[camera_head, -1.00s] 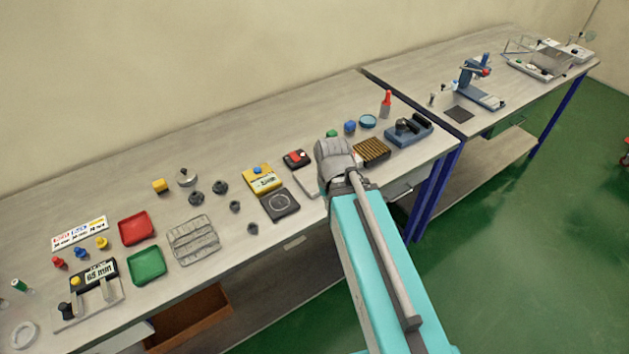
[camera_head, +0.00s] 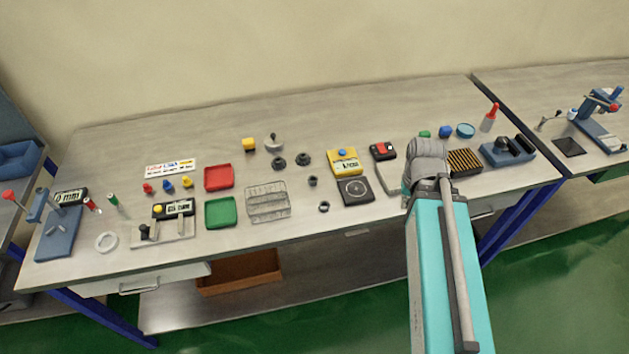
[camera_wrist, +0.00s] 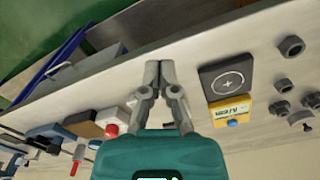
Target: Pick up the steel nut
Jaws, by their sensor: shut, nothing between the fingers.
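A small dark grey nut with a hole (camera_head: 323,207) lies near the bench's front edge in the head view. It also shows as a hexagonal nut at the upper right of the wrist view (camera_wrist: 292,46). My gripper (camera_wrist: 160,72) is shut and empty over the bench, well to one side of the nut, with the dark square pad between them. In the head view my arm hides the gripper's fingers, and the arm's end is to the right of the nut.
Several other dark round parts (camera_head: 304,159) stand behind the nut. A wire-like tray (camera_head: 267,203) is to its left. The dark pad (camera_head: 355,191) and yellow device (camera_head: 344,162) are to its right. Bare bench surrounds the nut.

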